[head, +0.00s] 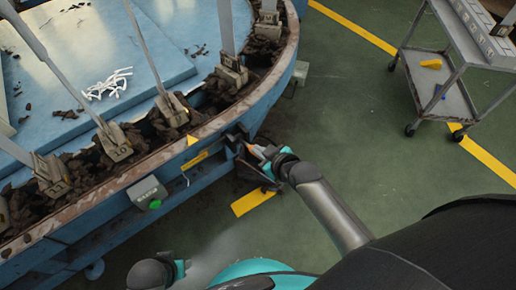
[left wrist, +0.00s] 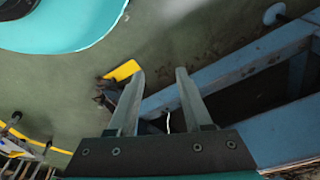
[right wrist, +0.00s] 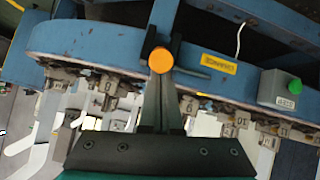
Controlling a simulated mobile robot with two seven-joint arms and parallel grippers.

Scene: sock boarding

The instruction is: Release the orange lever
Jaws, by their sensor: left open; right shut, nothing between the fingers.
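The orange lever (head: 257,152) is on the outer side of the round blue machine, at its lower right rim in the head view. In the right wrist view its round orange end (right wrist: 160,60) faces the camera, at the tips of my right gripper (right wrist: 160,85). The right gripper is shut with nothing between its fingers, and it is right at the lever; I cannot tell whether it touches. My left gripper (left wrist: 159,73) is open and empty, low beside the machine, over the floor.
The blue machine (head: 217,125) carries several numbered metal blocks along its rim. A control box with a green button (head: 147,192) sits on its side, left of the lever. A grey cart (head: 440,85) stands on the green floor at upper right. Floor between is clear.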

